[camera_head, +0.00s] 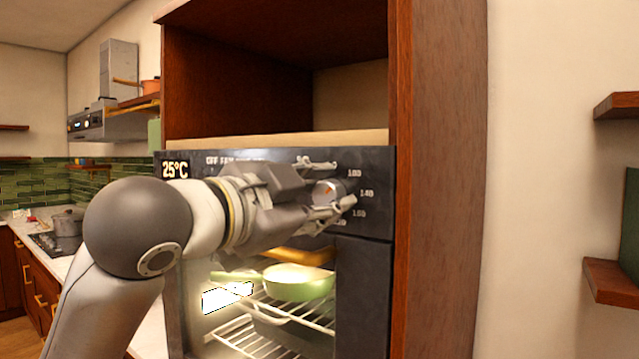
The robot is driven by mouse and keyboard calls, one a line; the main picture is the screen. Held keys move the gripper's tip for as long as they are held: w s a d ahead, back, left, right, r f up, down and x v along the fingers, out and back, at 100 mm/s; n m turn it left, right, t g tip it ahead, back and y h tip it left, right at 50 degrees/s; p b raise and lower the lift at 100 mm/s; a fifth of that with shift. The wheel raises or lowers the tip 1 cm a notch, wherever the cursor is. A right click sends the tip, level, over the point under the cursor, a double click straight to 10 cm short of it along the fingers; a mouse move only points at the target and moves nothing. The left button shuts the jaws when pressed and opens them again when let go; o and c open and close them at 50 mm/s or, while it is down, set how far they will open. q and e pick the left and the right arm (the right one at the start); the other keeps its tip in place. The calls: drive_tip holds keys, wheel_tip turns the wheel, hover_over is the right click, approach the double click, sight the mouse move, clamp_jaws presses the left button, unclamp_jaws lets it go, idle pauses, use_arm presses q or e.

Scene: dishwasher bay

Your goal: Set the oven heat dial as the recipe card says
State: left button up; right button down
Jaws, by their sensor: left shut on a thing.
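The oven (365,260) has a dark control panel with a display reading 25°C (175,170). The heat dial (326,192) is a round grey knob with a small orange-red mark, at the panel's right side. Numbers such as 140 show around it; some are hidden by my gripper. My left gripper (328,190) has its fingers above and below the dial and is shut on it. Lettering starting with OFF shows further left, and the control under it is hidden by my arm. No recipe card can be made out. My right gripper is not in view.
A green pan (298,283) sits on the wire rack (255,345) in the lit oven. An open wooden cabinet niche (240,80) is above the oven. A wooden side panel (440,200) borders it on the right. A counter with a hob (45,243) is far left.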

use_arm(q)
drive_tip(key=m+p, duration=0.2)
drive_tip(key=m, duration=0.1)
drive_tip(key=shift+r+m, duration=0.1)
drive_tip(key=shift+m, duration=0.3)
drive_tip(key=shift+f+m+p, duration=0.2)
drive_tip(key=shift+m+p, duration=0.75)
drive_tip(key=shift+m, duration=0.65)
drive_tip(key=o, duration=1)
drive_tip(key=shift+s, duration=0.1)
